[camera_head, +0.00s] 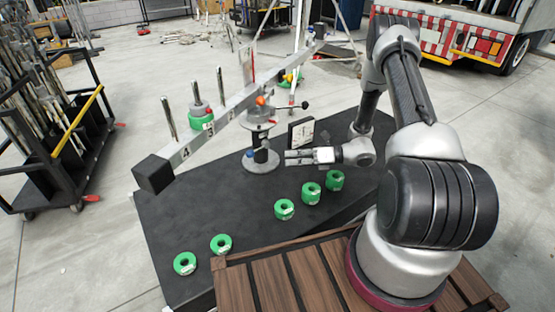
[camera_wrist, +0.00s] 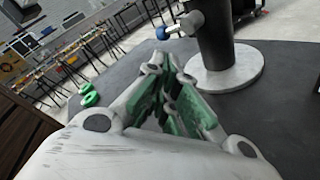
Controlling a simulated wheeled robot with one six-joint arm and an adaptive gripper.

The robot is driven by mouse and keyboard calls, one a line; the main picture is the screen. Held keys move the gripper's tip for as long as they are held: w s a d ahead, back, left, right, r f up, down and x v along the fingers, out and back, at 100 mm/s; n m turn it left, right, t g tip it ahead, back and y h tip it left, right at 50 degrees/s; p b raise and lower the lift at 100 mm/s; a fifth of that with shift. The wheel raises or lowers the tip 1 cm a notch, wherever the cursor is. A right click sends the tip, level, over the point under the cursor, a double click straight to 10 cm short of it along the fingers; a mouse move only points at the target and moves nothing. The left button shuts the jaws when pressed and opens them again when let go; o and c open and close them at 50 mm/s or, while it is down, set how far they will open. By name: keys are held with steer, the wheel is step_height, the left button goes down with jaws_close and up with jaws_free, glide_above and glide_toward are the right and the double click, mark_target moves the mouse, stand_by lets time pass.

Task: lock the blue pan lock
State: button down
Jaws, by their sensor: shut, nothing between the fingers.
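The blue pan lock is a small blue knob (camera_head: 249,153) low on the left side of the balance's post (camera_head: 261,152). In the wrist view the blue knob (camera_wrist: 161,33) sits on the end of a light metal stub left of the dark post (camera_wrist: 212,35). My gripper (camera_head: 288,157) is shut and empty, just right of the post and low above the black table, pointing left. In the wrist view its closed fingers (camera_wrist: 170,75) are apart from the knob, which appears beyond them.
The balance beam (camera_head: 225,110) slants above the post, with a black block (camera_head: 153,173) at its near end. Several green ring weights, one a front weight (camera_head: 185,263), lie on the black table (camera_head: 215,212). A small dark-framed panel (camera_head: 301,133) stands behind my gripper.

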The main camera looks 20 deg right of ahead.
steer(key=a+f+n, duration=0.1)
steer(key=a, duration=0.1)
steer(key=w+a+f+n+g+h, duration=0.1)
steer(key=a+n, duration=0.1)
steer(key=a+n+g+h, duration=0.1)
steer(key=a, duration=0.1)
steer(key=shift+w+f+n, duration=0.35)
steer(key=shift+f+n, duration=0.05)
steer(key=shift+w+a+r, duration=0.3)
steer(key=shift+a, duration=0.2)
steer(key=shift+w+a+r, duration=0.25)
steer(key=shift+w+a, duration=0.05)
steer(key=shift+a, duration=0.2)
steer(key=shift+w+a+r, duration=0.25)
steer(key=shift+w+a, duration=0.1)
steer(key=shift+a, duration=0.2)
